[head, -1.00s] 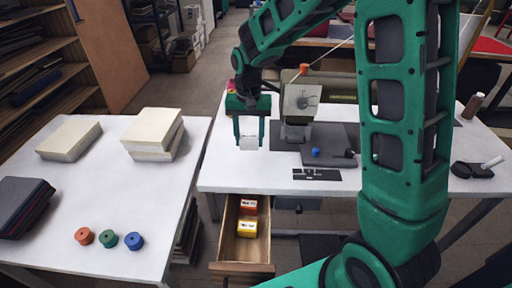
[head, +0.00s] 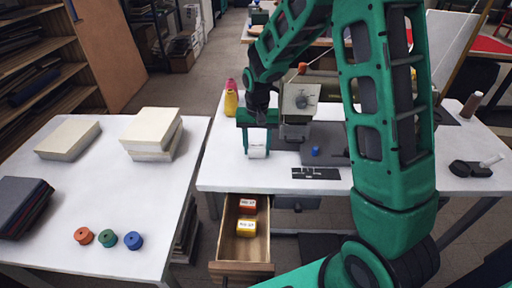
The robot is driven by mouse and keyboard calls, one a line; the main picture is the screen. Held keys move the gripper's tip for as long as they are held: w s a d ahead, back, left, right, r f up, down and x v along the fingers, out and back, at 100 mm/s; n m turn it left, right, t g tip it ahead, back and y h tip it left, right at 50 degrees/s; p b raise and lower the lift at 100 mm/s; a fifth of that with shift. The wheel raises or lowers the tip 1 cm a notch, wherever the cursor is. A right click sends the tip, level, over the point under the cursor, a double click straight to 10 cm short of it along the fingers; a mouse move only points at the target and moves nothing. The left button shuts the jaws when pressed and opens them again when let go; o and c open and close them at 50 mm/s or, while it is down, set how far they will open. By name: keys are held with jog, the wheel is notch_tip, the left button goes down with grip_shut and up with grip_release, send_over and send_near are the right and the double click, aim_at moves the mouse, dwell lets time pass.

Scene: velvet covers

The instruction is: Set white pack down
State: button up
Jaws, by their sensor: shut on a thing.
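The white pack (head: 257,152) is between the fingers of my gripper (head: 257,148), over the left part of the right-hand table (head: 221,174). My gripper is shut on it from above, its green fingers pointing down. I cannot tell whether the pack touches the tabletop. An open drawer (head: 228,239) below the table's front edge holds an orange-red pack (head: 248,206) and a yellow pack (head: 247,228).
A sewing machine (head: 299,115) stands just right of my gripper, with a dark flat piece (head: 317,173) in front. Pink and yellow cones (head: 231,103) stand behind left. The left table (head: 165,212) bears block stacks (head: 153,133) and three spools (head: 106,240).

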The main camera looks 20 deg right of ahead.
aim_at(257, 146)
jog(key=o, duration=1)
notch_tip(257, 146, up, 12)
jog(key=s+d+r, duration=0.4)
jog(key=s+d, duration=0.7)
jog(key=s, duration=0.6)
jog(key=s+d+m, duration=0.1)
jog(key=s+d, duration=0.2)
jog(key=s, duration=0.5)
jog(key=s+d+f+m, duration=0.1)
jog(key=s+d, duration=0.1)
jog(key=s, duration=0.6)
jog(key=shift+d, duration=0.35)
